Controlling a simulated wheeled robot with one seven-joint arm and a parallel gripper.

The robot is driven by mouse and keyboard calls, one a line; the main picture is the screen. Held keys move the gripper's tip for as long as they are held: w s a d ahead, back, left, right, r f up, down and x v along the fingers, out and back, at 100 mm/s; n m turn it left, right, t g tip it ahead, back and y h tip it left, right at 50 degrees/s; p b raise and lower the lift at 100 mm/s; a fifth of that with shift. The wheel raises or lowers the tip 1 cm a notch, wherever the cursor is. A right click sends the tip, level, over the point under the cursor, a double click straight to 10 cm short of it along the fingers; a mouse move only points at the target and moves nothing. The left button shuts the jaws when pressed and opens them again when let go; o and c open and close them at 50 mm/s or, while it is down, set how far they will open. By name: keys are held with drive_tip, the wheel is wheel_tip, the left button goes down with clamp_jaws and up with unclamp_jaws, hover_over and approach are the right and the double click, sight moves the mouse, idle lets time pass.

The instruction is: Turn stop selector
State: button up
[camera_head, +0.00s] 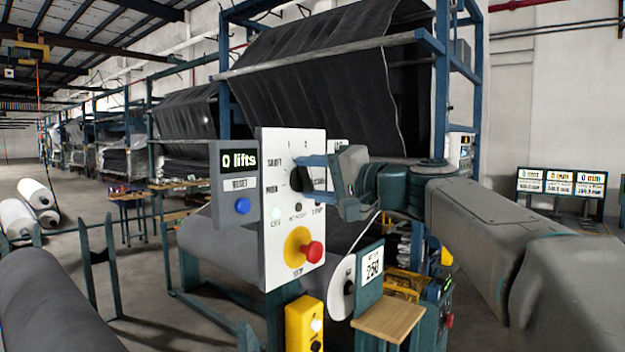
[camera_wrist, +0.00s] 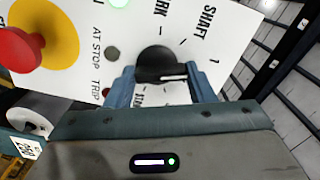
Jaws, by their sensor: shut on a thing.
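The stop selector is a black rotary knob (camera_head: 296,179) on an upright white panel (camera_head: 275,240) with printed position labels around it. In the wrist view the knob (camera_wrist: 158,62) sits between my two blue fingers, with SHAFT and a word ending in RK printed near it. My gripper (camera_wrist: 160,78) is shut on the knob, one finger on each side. In the head view my gripper (camera_head: 303,172) reaches in from the right and hides part of the knob and labels. A white mark shows on the knob's edge; I cannot tell which label it points at.
A red push button (camera_head: 313,251) on a yellow disc sits low on the panel. A green lamp (camera_head: 276,214) is lit; the AT STOP lamp (camera_wrist: 112,53) is dark. A display (camera_head: 240,160) reads 0 lifts above a blue button (camera_head: 243,205). A grey roll (camera_head: 215,240) lies behind.

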drive_tip(key=shift+r, duration=0.1)
idle(0.3)
drive_tip(key=o, duration=0.9)
drive_tip(key=shift+o, duration=0.2)
drive_tip(key=b+v, duration=0.2)
drive_tip(key=v, duration=1.2)
drive_tip(key=shift+b, duration=0.35)
drive_tip(key=shift+a, duration=0.1)
